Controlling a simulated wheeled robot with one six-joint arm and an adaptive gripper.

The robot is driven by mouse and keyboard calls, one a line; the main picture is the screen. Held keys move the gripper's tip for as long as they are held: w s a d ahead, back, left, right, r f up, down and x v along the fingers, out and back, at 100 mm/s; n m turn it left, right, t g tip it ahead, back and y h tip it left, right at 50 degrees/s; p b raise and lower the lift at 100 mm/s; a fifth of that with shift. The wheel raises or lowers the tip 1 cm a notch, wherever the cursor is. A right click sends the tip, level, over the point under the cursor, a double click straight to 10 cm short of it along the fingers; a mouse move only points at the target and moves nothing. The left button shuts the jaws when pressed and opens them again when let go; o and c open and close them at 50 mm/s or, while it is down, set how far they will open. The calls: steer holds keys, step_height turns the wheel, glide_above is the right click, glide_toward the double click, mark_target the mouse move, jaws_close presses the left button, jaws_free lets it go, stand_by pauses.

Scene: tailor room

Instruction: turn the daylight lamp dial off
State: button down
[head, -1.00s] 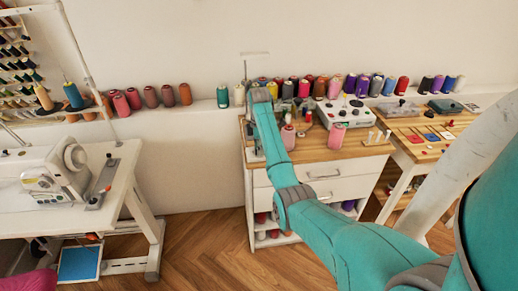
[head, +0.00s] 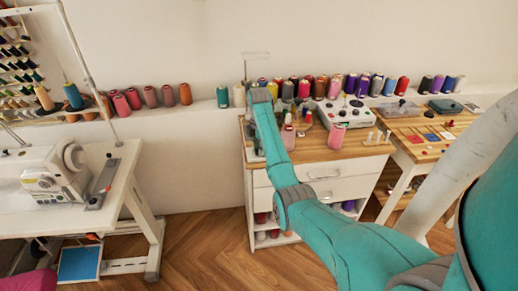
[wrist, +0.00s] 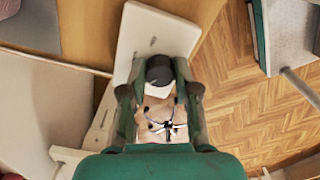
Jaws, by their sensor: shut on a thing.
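The dial is a dark round knob (wrist: 159,70) in the wrist view, in front of a pale elongated plate (wrist: 152,34). My gripper (wrist: 159,72) has its two fingers on either side of the knob and is shut on it. The fingers cover the knob's sides, and I see no mark showing its setting. In the head view my arm reaches to the left part of the wooden-topped cabinet (head: 325,152). There my forearm hides the gripper and the dial.
A white box with knobs (head: 343,113) and several thread spools stand on the cabinet. A second wooden table (head: 415,150) adjoins on the right. A sewing machine (head: 50,180) stands on a white table at left. Wooden floor (head: 205,235) lies open between them.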

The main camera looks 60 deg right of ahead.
steer(key=c, duration=0.8)
jaws_free()
steer(key=shift+c, duration=0.2)
